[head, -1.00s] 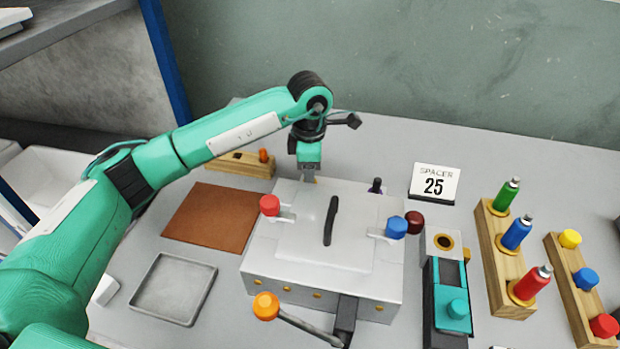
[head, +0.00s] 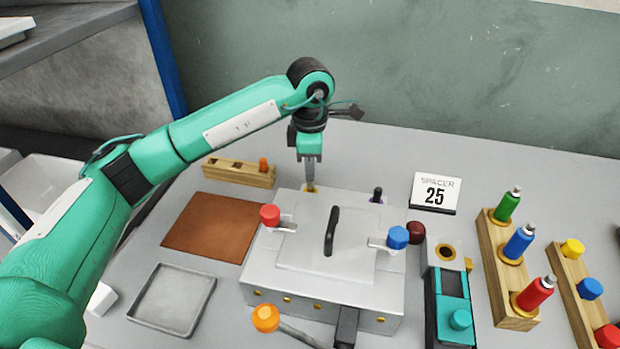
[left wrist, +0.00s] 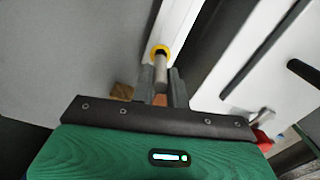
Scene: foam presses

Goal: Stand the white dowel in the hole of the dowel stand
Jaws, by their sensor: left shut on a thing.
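My left gripper (head: 310,186) points down at the back left of the grey press box, shut on a pale grey-white pin, which I take as the white dowel (left wrist: 161,63). In the left wrist view the dowel sticks out from between the fingers (left wrist: 160,88). Its far end is at a yellow ring (left wrist: 160,49) on a white ledge; I cannot tell whether it is inside the ring or just above it. Which thing is the dowel stand is not clear. My right gripper is not in view.
The press box (head: 325,255) has red (head: 270,215) and blue (head: 397,237) knobs and an orange-ended lever (head: 265,318). A wooden block (head: 225,171) with an orange peg, a brown mat (head: 212,228) and an empty grey tray (head: 172,294) lie left.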

